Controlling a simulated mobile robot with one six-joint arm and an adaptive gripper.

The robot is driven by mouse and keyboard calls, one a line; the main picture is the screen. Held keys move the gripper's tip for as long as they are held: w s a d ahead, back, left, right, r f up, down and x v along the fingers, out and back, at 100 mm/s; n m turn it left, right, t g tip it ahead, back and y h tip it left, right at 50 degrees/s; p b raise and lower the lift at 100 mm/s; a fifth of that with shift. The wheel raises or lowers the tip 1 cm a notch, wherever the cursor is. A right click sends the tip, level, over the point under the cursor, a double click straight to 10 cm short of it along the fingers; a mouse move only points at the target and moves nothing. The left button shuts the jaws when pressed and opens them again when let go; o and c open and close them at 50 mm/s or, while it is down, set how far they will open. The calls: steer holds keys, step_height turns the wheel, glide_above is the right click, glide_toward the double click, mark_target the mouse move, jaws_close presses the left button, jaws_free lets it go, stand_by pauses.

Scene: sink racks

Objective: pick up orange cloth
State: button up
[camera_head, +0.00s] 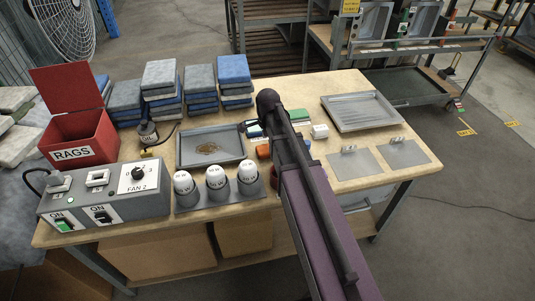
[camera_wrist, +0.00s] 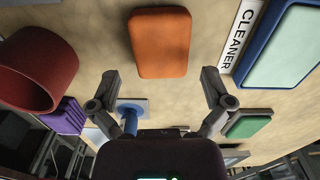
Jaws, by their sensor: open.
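The orange cloth (camera_wrist: 160,42) is a flat block with rounded corners, lying on the wooden table in the wrist view. My gripper (camera_wrist: 159,76) is open and empty, its two fingers spread to either side just below the cloth in the picture. No finger touches the cloth. In the head view an orange piece (camera_head: 263,151) shows beside my arm, which hides much of that area and my gripper.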

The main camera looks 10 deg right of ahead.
steer(key=shift+w+f+b, duration=0.1)
steer(key=shift+f+b, duration=1.25)
steer(key=shift+f, duration=0.3)
steer(key=c, duration=0.9)
